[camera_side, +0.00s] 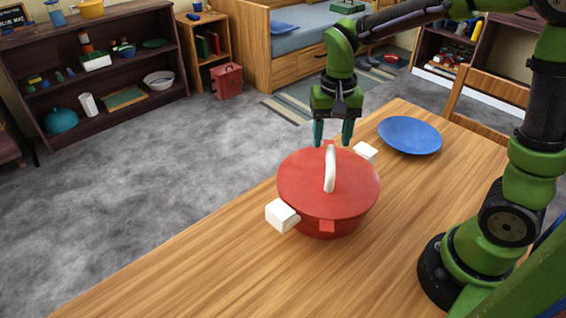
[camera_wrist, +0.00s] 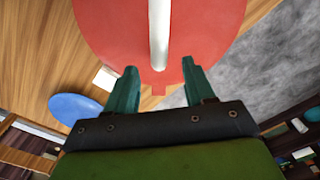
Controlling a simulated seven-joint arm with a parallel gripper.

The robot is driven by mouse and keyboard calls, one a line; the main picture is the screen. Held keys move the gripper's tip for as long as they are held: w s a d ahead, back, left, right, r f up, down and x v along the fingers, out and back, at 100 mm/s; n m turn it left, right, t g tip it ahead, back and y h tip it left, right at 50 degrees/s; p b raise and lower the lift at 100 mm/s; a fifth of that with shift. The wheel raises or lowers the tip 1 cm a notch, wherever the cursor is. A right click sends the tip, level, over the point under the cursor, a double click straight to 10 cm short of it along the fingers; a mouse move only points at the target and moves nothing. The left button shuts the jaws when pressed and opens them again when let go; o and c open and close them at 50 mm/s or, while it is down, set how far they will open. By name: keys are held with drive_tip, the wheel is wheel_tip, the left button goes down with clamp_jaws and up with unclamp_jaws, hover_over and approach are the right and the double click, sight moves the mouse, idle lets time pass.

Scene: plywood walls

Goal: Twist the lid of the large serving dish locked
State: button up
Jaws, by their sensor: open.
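The large serving dish (camera_side: 335,229) is a red round pot on the wooden table, with two white block handles on its sides. Its red lid (camera_side: 300,187) sits on top with a white bar grip (camera_side: 330,169) and small red tabs at the rim. My gripper (camera_side: 333,142) is open and empty, pointing down above the far edge of the lid. In the wrist view, the gripper's two teal fingers (camera_wrist: 160,78) are apart near the lid's rim, and the white bar grip (camera_wrist: 159,32) lies beyond the fingertips. I cannot tell whether the fingers touch the lid.
A blue plate (camera_side: 409,135) lies on the table (camera_side: 215,262) to the right of the dish. A wooden chair (camera_side: 490,92) stands at the table's far right edge. The table is clear in front and to the left of the dish. Shelves and a bed stand farther back.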

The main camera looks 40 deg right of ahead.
sight(338, 163)
drive_tip(key=shift+f, duration=1.5)
clamp_jaws()
drive_tip(key=shift+s+d+m, duration=0.15)
drive_tip(key=shift+s+m, duration=0.05)
drive_tip(key=shift+m, duration=0.5)
drive_tip(key=shift+s+d+m, duration=0.15)
drive_tip(key=shift+s+m, duration=0.05)
drive_tip(key=shift+m, duration=0.5)
drive_tip(key=shift+s+d+m, duration=0.1)
drive_tip(key=shift+s+m, duration=0.15)
drive_tip(key=shift+m, duration=0.45)
drive_tip(key=shift+s+d+m, duration=0.1)
drive_tip(key=shift+s+m, duration=0.15)
drive_tip(key=shift+m, duration=0.45)
